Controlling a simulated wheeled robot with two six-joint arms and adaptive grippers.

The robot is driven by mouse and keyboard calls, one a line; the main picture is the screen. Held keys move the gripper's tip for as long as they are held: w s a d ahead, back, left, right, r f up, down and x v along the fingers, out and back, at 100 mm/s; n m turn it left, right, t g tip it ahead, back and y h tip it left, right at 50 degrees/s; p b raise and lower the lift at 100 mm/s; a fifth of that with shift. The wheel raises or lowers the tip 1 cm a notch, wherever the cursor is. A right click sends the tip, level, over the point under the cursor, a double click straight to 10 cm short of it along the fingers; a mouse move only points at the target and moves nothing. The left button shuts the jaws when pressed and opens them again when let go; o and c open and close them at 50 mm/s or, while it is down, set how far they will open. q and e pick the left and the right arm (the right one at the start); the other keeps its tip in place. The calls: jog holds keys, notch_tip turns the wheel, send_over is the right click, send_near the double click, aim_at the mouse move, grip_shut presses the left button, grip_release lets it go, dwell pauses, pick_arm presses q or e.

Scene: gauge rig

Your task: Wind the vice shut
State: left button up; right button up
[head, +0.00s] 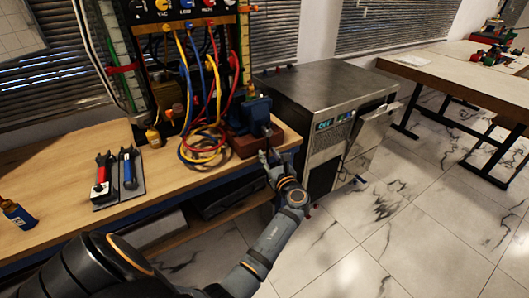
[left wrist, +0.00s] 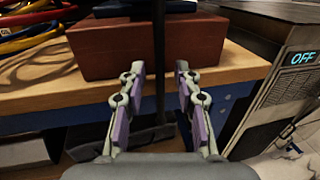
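The blue vice (head: 256,112) sits on a red-brown block (head: 257,141) at the right end of the workbench. The lower edge of the vice shows at the top of the left wrist view (left wrist: 120,9), above the block (left wrist: 100,48). A dark upright bar (left wrist: 159,50), seemingly the vice handle, stands in front of the block. My left gripper (head: 268,159) is at the bench's front edge, just below the vice. In the left wrist view its fingers (left wrist: 160,90) are spread, with the bar between them and a gap on each side. The jaw opening is hidden. My right gripper is not in view.
Coiled yellow, blue and red cables (head: 203,140) lie left of the vice. A metal cabinet (head: 325,100) with a lit display stands close on the right.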

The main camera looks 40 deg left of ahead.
pick_arm(q)
jog(key=shift+d+r, duration=0.1)
jog(key=shift+r, duration=0.05)
jog(key=shift+c, duration=0.2)
grip_shut()
